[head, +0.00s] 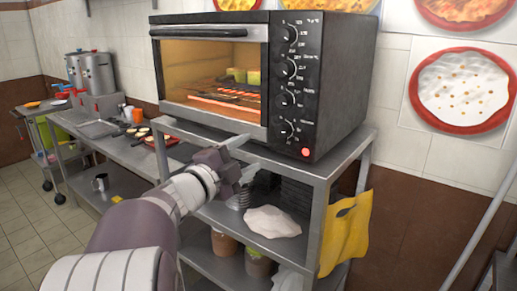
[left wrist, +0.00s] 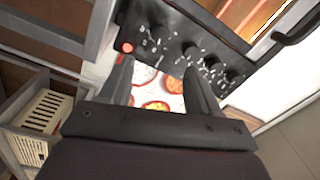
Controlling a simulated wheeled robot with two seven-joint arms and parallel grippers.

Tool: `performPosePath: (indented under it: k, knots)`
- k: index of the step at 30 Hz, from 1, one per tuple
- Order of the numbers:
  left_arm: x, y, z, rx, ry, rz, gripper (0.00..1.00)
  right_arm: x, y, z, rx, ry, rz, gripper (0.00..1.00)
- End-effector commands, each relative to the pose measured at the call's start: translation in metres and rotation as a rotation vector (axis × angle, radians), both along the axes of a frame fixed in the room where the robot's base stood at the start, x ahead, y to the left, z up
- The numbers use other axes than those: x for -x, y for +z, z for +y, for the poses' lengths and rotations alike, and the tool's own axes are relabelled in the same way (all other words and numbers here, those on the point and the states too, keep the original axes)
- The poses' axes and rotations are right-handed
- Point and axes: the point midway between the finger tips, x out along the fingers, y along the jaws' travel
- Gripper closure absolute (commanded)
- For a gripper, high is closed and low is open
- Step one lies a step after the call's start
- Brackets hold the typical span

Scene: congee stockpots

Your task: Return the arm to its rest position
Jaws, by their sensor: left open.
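My left arm (head: 140,225) reaches in from the lower left of the head view, stretched toward the steel rack. Its left gripper (head: 243,157) is open, with its two fingers apart and nothing seen between them. It is in front of the rack, just below the black oven (head: 335,90). In the left wrist view the open fingers of the left gripper (left wrist: 160,78) point toward the wall pictures, near the oven's knob panel (left wrist: 185,50). My right gripper is in neither view.
The oven stands on the steel rack (head: 325,168). A white cloth (head: 272,222) lies on its shelf and a yellow cloth (head: 345,235) hangs at its right. Steel stockpots (head: 98,72) stand at the back left. Floor (head: 25,225) at the left is clear.

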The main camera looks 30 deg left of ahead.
Motion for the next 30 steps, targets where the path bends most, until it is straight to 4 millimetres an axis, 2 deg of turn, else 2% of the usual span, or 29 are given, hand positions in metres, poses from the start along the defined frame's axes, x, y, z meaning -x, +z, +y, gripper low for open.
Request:
performPosePath:
  k: [17,20,23,24,25,26,27,29,30]
  knots:
    - [0.004,-0.001,0.001,0.006,0.002,0.002,0.38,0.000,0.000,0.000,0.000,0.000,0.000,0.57]
    - [0.004,-0.010,0.022,0.067,0.104,0.045,0.38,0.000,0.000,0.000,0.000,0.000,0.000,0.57]
    - [0.020,-0.053,0.073,0.323,0.406,0.151,0.38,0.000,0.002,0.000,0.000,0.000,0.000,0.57]
    - [0.030,-0.083,0.082,0.496,0.549,0.242,0.38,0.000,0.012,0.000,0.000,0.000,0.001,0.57]
    - [0.038,-0.110,0.077,0.631,0.645,0.334,0.38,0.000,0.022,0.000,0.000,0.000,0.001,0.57]
    - [0.047,-0.136,0.063,0.751,0.725,0.434,0.38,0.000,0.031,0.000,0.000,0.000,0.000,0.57]
    - [0.060,-0.166,0.038,0.878,0.810,0.570,0.38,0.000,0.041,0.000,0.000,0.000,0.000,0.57]
    - [0.084,-0.200,-0.007,1.013,0.906,0.770,0.38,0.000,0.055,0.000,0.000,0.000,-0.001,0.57]
    - [0.100,-0.214,-0.038,1.069,0.952,0.895,0.38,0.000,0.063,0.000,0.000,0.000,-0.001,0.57]
